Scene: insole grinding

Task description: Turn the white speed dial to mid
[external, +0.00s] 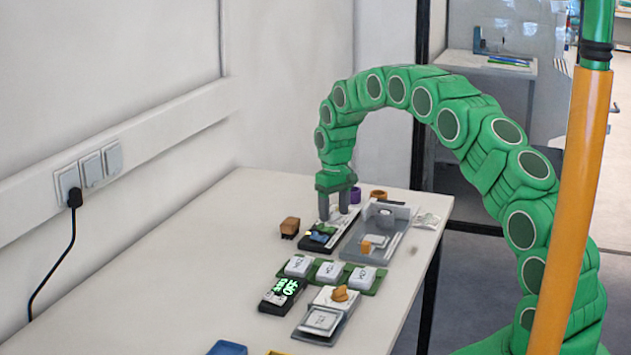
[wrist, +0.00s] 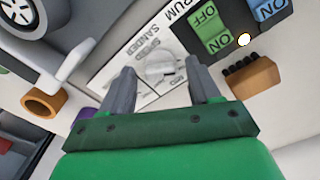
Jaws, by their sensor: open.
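The white speed dial (wrist: 155,62) sits on a white label reading SPEED and SANDER in the wrist view. My gripper (wrist: 162,72) is open, with one finger on each side of the dial in that view. Whether the fingers touch it cannot be told. In the external view my gripper (external: 334,215) points straight down over the dark control panel (external: 312,243). The dial cannot be made out there. Its exact setting is not readable.
A brown block (external: 289,227) stands left of the panel. A grey machine (external: 368,240) stands right. Several white blocks lie on a green tray nearer the front. The table's left side is clear.

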